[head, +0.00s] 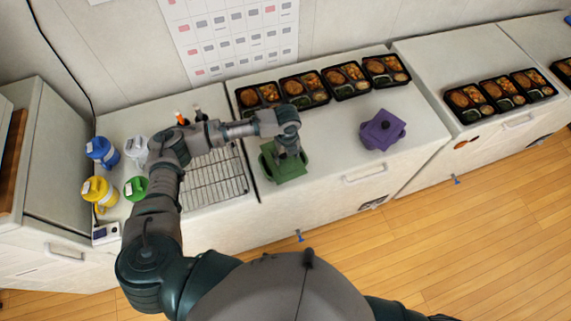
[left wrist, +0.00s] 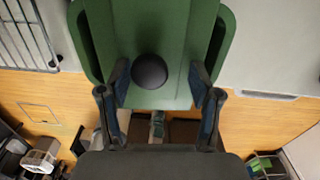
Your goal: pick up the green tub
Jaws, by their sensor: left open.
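The green tub (head: 287,174) stands on the white counter just right of the wire rack, near the front edge. My left gripper (head: 290,152) is directly above it, pointing down, and hides part of its top. In the left wrist view, the green tub (left wrist: 150,30) fills the upper middle, with a round black knob (left wrist: 149,71) on its lid. The fingers of my left gripper (left wrist: 158,78) are apart, one on each side of the knob, with space between them and it. My right gripper is outside the views.
A purple tub (head: 382,130) stands to the right on the counter. Filled bento trays (head: 351,96) line the back edge. The wire rack (head: 215,178) lies left, with yellow (head: 99,192), blue (head: 101,151), white and green containers beyond. Counter between the two tubs is clear.

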